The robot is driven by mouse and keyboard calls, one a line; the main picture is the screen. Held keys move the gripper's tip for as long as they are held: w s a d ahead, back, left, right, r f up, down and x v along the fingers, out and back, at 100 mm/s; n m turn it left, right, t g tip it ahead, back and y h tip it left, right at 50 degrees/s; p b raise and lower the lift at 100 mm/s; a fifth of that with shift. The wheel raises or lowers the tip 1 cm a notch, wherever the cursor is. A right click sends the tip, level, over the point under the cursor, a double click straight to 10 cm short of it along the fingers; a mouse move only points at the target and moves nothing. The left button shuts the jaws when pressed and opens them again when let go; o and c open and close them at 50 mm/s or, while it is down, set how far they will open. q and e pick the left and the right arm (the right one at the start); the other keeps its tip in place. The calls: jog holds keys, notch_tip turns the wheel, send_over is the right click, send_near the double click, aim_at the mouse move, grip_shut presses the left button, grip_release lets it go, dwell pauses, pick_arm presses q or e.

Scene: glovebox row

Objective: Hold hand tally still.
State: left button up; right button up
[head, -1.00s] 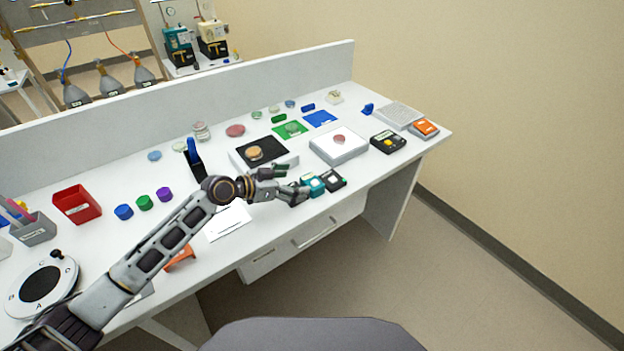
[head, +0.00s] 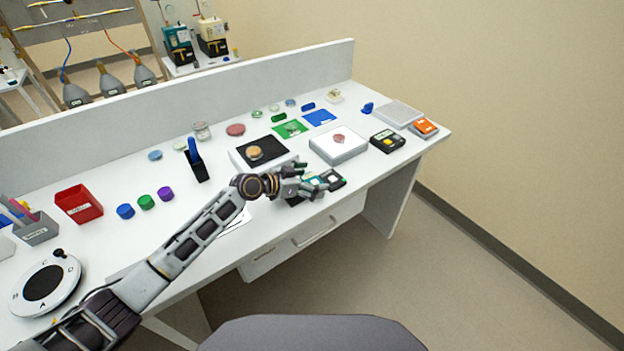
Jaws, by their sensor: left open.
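My left gripper (head: 314,178) is open over the front edge of the white bench, its fingers around or just over a small teal device (head: 317,182). That device is mostly hidden by the fingers, and I cannot tell whether they touch it. A small black device with a pale face (head: 333,179) lies directly to its right. These two look like hand-sized counters, but I cannot read a label that says which is the hand tally. My right gripper is not in view.
Behind the gripper are a black pad with an orange dish (head: 255,153) and a white box with a pink dish (head: 339,139). A black keyed device (head: 387,141) and an orange device (head: 424,127) sit at the right. A drawer (head: 300,235) lies below the bench edge.

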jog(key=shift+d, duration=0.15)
pick_arm(q)
jog(key=shift+c, duration=0.7)
jog(key=c, duration=1)
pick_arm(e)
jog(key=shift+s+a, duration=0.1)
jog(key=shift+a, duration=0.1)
